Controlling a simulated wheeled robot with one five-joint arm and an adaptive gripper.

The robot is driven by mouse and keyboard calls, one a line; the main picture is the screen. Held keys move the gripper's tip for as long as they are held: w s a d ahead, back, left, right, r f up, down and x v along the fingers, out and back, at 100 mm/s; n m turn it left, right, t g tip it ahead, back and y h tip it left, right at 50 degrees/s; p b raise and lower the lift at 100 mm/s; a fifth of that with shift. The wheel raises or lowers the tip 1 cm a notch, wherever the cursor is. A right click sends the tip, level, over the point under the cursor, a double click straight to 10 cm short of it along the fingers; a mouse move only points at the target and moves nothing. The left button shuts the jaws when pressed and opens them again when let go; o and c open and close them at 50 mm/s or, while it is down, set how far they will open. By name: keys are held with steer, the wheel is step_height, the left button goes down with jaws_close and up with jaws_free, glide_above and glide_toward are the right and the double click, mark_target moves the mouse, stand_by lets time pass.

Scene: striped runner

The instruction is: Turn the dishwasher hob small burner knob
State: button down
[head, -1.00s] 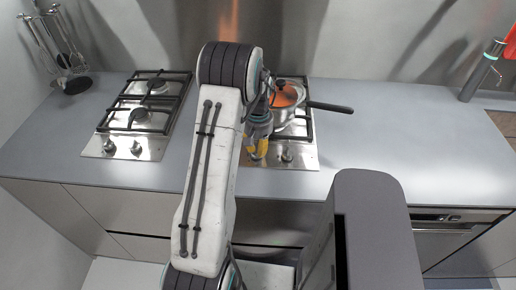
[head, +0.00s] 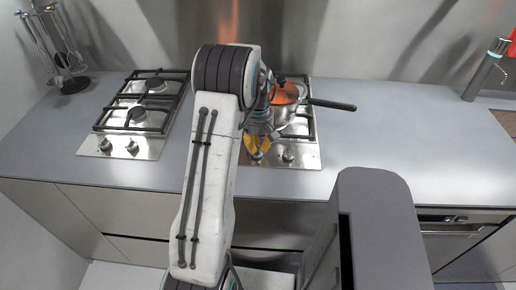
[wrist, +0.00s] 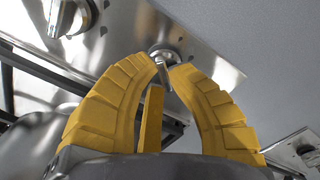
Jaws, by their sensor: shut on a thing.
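The right-hand hob (head: 309,163) has two front knobs. My gripper (head: 257,155) points down at its left knob, which is mostly hidden in the head view. In the wrist view, the yellow fingertips of my gripper (wrist: 165,68) sit on both sides of this metal knob (wrist: 164,54) and are closed on it. The hob's other knob (head: 288,155) stands free to the right; it also shows at the upper left of the wrist view (wrist: 70,14). I cannot tell which burner the held knob serves.
A second hob (head: 148,105) lies to the left. A utensil stand (head: 72,84) is at the far left. The counter (head: 400,130) to the right is clear.

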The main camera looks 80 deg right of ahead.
steer(key=n+b, duration=0.1)
steer(key=n, duration=0.4)
steer(key=shift+w+n, duration=0.1)
steer(key=shift+n, duration=0.3)
stand_by(0.4)
steer(key=c, duration=1.2)
jaws_free()
steer(key=shift+r, duration=0.1)
step_height(320, 180, up, 12)
steer(key=shift+f, duration=0.1)
